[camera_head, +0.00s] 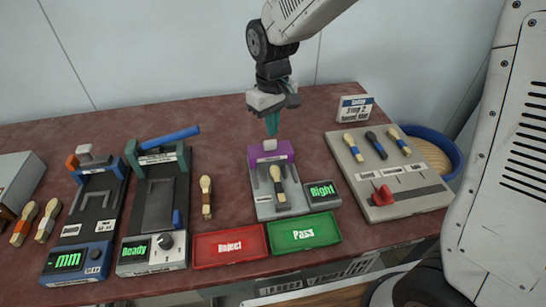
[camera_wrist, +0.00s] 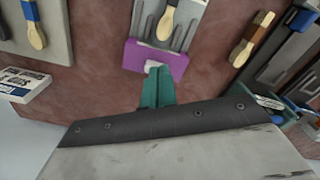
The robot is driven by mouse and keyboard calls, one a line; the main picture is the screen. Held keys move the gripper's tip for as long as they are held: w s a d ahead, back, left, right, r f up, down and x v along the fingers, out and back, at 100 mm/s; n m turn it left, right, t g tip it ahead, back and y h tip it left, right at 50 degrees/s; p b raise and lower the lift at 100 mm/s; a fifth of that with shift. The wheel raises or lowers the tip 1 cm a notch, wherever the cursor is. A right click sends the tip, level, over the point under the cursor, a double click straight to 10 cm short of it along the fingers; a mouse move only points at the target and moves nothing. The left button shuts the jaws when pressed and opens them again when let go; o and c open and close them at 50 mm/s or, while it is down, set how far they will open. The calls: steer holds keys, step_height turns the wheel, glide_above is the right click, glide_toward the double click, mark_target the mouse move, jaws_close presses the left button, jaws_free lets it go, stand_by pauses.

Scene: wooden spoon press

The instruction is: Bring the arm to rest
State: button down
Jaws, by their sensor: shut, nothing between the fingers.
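My gripper (camera_head: 271,124) hangs above the back of the bench, just behind and above a purple-backed press station (camera_head: 270,153). Its green fingers are together, with nothing between them. In the wrist view the shut fingers (camera_wrist: 153,88) point toward the purple block (camera_wrist: 172,62). I cannot tell from these views whether the fingertips touch the white knob (camera_head: 269,145) on the purple block.
A red "Reject" tray (camera_head: 208,253) and a green "Pass" tray (camera_head: 327,238) sit at the front edge. A "Ready" press (camera_head: 140,250) and loose spoon (camera_head: 206,197) stand left. A grey board with spoons (camera_head: 417,195), a blue bowl (camera_head: 453,152) and a sign (camera_head: 355,104) are right.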

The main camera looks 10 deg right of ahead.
steer(key=shift+s, duration=0.1)
steer(key=s+d+r+m, duration=0.2)
steer(key=s+d+r, duration=0.2)
steer(key=s, duration=0.4)
steer(key=s+d+r+m+t, duration=0.1)
steer(key=s+d+r, duration=0.3)
steer(key=s, duration=0.5)
steer(key=s+d+r+m, duration=0.3)
steer(key=s+d+r, duration=0.1)
steer(key=s+d, duration=0.4)
steer(key=shift+s, duration=0.25)
